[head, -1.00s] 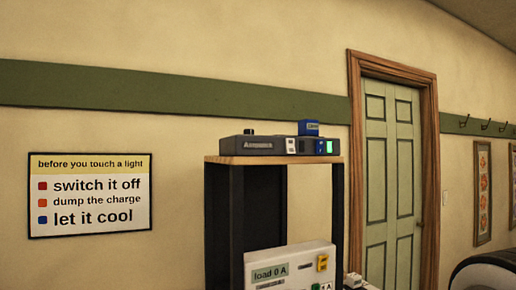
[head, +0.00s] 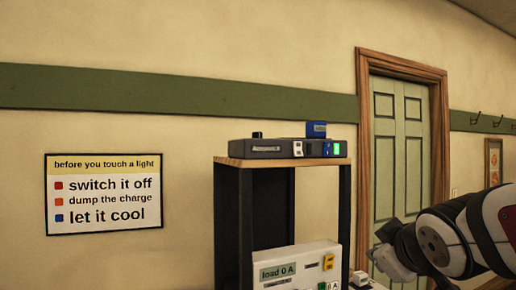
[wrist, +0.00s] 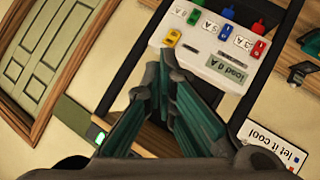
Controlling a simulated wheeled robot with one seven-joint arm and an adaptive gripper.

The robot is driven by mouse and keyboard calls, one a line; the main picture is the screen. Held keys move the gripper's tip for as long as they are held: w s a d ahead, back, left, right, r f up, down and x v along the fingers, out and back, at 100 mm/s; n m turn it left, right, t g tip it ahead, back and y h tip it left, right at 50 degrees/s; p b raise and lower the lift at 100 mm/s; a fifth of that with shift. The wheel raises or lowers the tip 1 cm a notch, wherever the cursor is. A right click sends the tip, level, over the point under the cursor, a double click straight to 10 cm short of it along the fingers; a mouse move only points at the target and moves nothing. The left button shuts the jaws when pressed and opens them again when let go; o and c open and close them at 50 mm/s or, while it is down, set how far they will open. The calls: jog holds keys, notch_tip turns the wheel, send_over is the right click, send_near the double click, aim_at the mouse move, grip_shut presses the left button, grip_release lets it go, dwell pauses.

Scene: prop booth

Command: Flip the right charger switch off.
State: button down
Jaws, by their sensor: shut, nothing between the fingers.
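A dark grey unit (head: 270,147) sits on the wooden top of a black rack. Its front right end has a white switch (head: 298,148), a blue switch (head: 327,150) and a lit green lamp (head: 337,149). The lit green lamp also shows in the wrist view (wrist: 99,137), left of my fingers. I cannot read a charger label or tell the switch positions. My gripper (wrist: 168,62) is shut and empty. My fingers hide part of the rack.
The white panel reads "load 0 A" and stands lower in the rack (head: 230,225), with coloured plugs or switches. A blue box (head: 316,129) sits on the grey unit. A green door (head: 395,150) is to the right. A sign (head: 104,193) hangs on the wall at left.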

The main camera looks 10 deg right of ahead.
aim_at(328, 147)
jog(key=w+d+r+n+t+y+p, duration=0.3)
jog(key=w+d+r+n+t+y, duration=0.2)
jog(key=w+r+n+t+y, duration=0.3)
jog(key=shift+w+r+n+t+y+p, duration=0.5)
jog(key=shift+w+r+n, duration=1.2)
jog(key=shift+r+n, duration=2.3)
jog(key=shift+w+f+n, duration=0.1)
jog(key=shift+f+n, duration=0.2)
jog(key=p+x, duration=0.2)
jog(key=x, duration=1.2)
jog(key=shift+d+p, duration=0.15)
jog(key=shift+p, duration=0.15)
